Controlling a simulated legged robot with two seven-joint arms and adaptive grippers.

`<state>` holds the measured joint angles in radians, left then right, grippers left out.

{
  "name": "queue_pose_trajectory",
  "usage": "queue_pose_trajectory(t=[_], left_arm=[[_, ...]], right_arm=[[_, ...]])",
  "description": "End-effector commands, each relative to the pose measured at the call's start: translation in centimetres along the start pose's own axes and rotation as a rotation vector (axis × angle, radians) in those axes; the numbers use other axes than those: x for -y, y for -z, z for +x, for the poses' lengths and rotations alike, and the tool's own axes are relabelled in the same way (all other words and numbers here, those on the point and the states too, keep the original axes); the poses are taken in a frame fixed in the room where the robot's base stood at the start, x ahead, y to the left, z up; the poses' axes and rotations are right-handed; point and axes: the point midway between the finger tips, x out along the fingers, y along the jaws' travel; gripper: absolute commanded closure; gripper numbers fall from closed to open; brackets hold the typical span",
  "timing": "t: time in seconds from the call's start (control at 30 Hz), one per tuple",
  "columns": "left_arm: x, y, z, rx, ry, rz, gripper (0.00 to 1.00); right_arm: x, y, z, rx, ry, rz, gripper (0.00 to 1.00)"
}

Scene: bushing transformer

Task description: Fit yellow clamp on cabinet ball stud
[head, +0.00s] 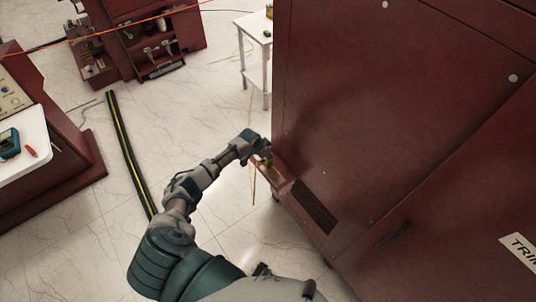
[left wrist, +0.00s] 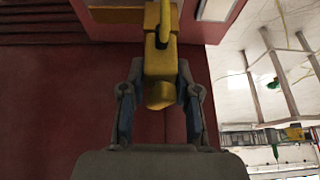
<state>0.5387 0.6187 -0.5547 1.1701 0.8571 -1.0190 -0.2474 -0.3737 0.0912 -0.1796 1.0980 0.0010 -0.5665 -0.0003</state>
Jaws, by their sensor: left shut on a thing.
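The yellow clamp (left wrist: 160,62) is between the two fingers of my left gripper (left wrist: 160,80), which is shut on it. A curved yellow part runs up from the clamp in the left wrist view. In the head view my left gripper (head: 262,155) is at the lower left corner of the dark red cabinet (head: 390,110), and the clamp there is small and mostly hidden. I cannot make out the ball stud, so I cannot tell whether the clamp touches it. My right gripper is not in view.
A yellow cable (head: 253,185) hangs near my left gripper. A vent grille (head: 315,206) is low on the cabinet. A white stool (head: 256,45) stands behind. A black and yellow floor strip (head: 130,155) and a red console (head: 60,170) are at left. Floor between is clear.

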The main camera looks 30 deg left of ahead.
Motion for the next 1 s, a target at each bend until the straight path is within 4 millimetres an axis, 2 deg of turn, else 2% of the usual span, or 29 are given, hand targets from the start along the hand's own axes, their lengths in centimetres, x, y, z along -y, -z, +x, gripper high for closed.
queue_pose_trajectory(t=[1.0], left_arm=[[0.0, -1.0, 2.3, -0.002, 0.000, 0.000, 1.00]], right_arm=[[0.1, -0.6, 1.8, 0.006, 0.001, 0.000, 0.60]])
